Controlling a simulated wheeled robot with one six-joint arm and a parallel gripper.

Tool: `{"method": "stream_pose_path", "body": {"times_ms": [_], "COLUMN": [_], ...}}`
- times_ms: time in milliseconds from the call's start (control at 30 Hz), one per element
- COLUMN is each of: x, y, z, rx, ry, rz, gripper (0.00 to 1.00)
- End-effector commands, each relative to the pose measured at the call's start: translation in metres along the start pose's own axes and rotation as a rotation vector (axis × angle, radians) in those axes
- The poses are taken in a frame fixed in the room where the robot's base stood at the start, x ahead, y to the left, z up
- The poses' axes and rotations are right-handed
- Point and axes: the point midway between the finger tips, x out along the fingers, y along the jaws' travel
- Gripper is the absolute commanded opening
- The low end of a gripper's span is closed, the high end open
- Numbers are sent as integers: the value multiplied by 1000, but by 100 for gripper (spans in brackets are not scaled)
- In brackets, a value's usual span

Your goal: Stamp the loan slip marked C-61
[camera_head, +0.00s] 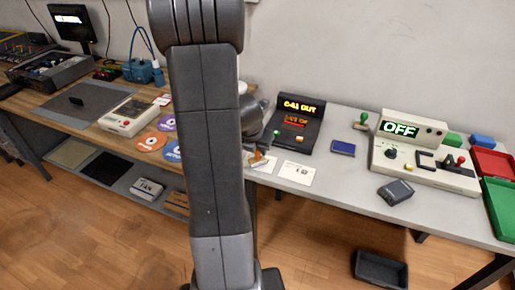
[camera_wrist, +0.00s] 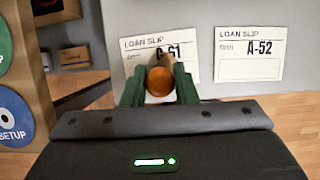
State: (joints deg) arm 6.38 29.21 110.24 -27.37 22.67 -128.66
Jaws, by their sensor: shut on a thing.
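My gripper (camera_wrist: 158,84) is shut on a stamp with a round orange-brown handle (camera_wrist: 160,82), between its two dark green fingers. In the wrist view the stamp is over the lower middle of the loan slip marked C-61 (camera_wrist: 138,68) and hides part of it, including some of its text. I cannot tell whether the stamp touches the paper. A second loan slip, marked A-52 (camera_wrist: 248,68), lies just to the right. In the head view, my arm partly covers the C-61 slip (camera_head: 268,165), and the A-52 slip (camera_head: 297,174) is clear.
A dark console (camera_head: 298,132) reading "C-61 OUT" stands behind the slips. A blue pad (camera_head: 343,148) and a green-handled stamp (camera_head: 361,122) are to the right. Further right are a white control panel (camera_head: 420,165) reading OFF and red (camera_head: 493,162) and green (camera_head: 500,207) trays.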

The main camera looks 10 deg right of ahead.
Motion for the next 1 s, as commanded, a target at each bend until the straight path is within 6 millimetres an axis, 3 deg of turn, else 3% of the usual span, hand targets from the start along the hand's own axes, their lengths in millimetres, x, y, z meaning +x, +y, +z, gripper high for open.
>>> {"method": "stream_pose_path", "body": {"times_ms": [1000], "x": [6], "y": [0], "z": [-2], "rx": [0], "ry": [0], "rz": [0], "gripper": [12]}}
